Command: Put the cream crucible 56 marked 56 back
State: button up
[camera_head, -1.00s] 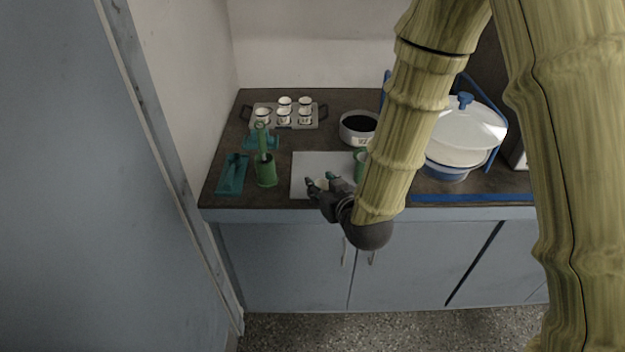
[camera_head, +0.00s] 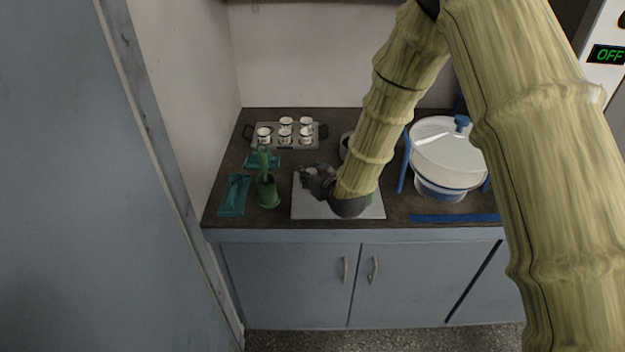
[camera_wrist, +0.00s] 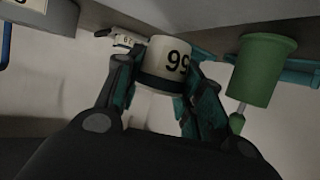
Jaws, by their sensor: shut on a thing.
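The cream crucible (camera_wrist: 168,55) is between the fingers of my gripper (camera_wrist: 157,78) in the wrist view, which shows the scene upside down. Its dark number is partly turned away; it looks like 99 as pictured, so inverted I cannot read it surely. A dark band runs round it. In the head view my gripper (camera_head: 308,173) is shut on it over the white mat (camera_head: 306,211), and the crucible is mostly hidden there. The grey tray (camera_head: 294,147) at the back left holds several numbered cream crucibles (camera_head: 285,135); its back left spot is bare.
A green holder (camera_head: 268,194) with an upright handle stands left of the mat, near a teal tray (camera_head: 234,195) and a teal stand (camera_head: 262,160). A lidded white vessel (camera_head: 445,150) stands right.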

jog(key=shift+w, duration=0.45)
jog(key=shift+f+p, duration=0.55)
jog(key=shift+f, duration=1.25)
jog(key=shift+f, duration=0.15)
jog(key=o, duration=1)
jog(key=shift+r, duration=0.25)
jog(key=shift+s+d, duration=0.15)
jog(key=shift+s, duration=0.15)
jog(key=b+v, duration=0.2)
jog(key=v, duration=0.9)
jog(key=shift+s+r+b, duration=0.1)
jog(key=shift+r+b, duration=0.1)
jog(key=shift+b, duration=0.1)
